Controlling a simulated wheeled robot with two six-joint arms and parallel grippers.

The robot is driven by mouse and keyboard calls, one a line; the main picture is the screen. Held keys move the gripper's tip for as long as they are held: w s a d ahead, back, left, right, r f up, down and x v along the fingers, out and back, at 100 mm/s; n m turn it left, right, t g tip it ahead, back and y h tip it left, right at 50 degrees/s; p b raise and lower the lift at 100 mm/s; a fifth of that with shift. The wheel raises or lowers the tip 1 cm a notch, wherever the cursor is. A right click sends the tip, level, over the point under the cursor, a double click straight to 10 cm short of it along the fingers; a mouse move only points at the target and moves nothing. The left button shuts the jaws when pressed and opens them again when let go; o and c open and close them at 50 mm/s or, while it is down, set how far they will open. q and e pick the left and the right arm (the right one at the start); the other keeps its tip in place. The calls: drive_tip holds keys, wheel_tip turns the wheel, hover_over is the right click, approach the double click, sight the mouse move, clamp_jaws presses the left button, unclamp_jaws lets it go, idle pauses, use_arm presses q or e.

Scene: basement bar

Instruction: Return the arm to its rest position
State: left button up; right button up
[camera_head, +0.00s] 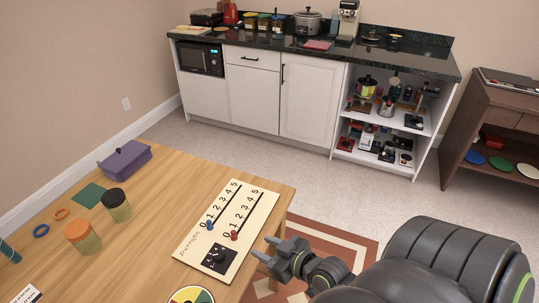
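My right arm (440,262) comes in from the lower right, dark grey with a lime-green stripe. My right gripper (267,249) is at the right edge of the wooden table (160,190), just off the lower right corner of the scoreboard. Its two fingers point left and stand apart, with nothing visible between them. My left arm and gripper are not in view.
On the table are the scoreboard (222,250) with blue and red pegs, a purple case (125,160), two jars (82,236) (117,206), rings and a colored disc (190,296). White cabinets (250,100) stand behind, a brown cabinet (475,125) at right. Carpet lies between.

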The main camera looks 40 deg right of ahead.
drive_tip(key=shift+s+r, duration=0.2)
drive_tip(key=shift+s, duration=0.25)
idle(0.3)
drive_tip(key=s+d+f+m+g+h, duration=0.1)
drive_tip(key=s+d+f+g, duration=0.15)
drive_tip(key=f, duration=0.65)
drive_tip(key=s+d+f+g+h, duration=0.15)
drive_tip(key=s+f, duration=0.25)
drive_tip(key=f, duration=0.5)
drive_tip(key=s+d+f+m+g+h, duration=0.1)
drive_tip(key=s+f+g, duration=0.15)
drive_tip(key=f, duration=0.65)
drive_tip(key=s+a+f+g, duration=0.2)
drive_tip(key=s+f, duration=0.5)
drive_tip(key=s, duration=0.3)
drive_tip(key=s+a+f+g, duration=0.3)
drive_tip(key=s+f, duration=0.4)
drive_tip(key=s, duration=0.3)
drive_tip(key=shift+y, duration=0.35)
drive_tip(key=shift+s+g, duration=0.15)
drive_tip(key=shift+g, duration=0.1)
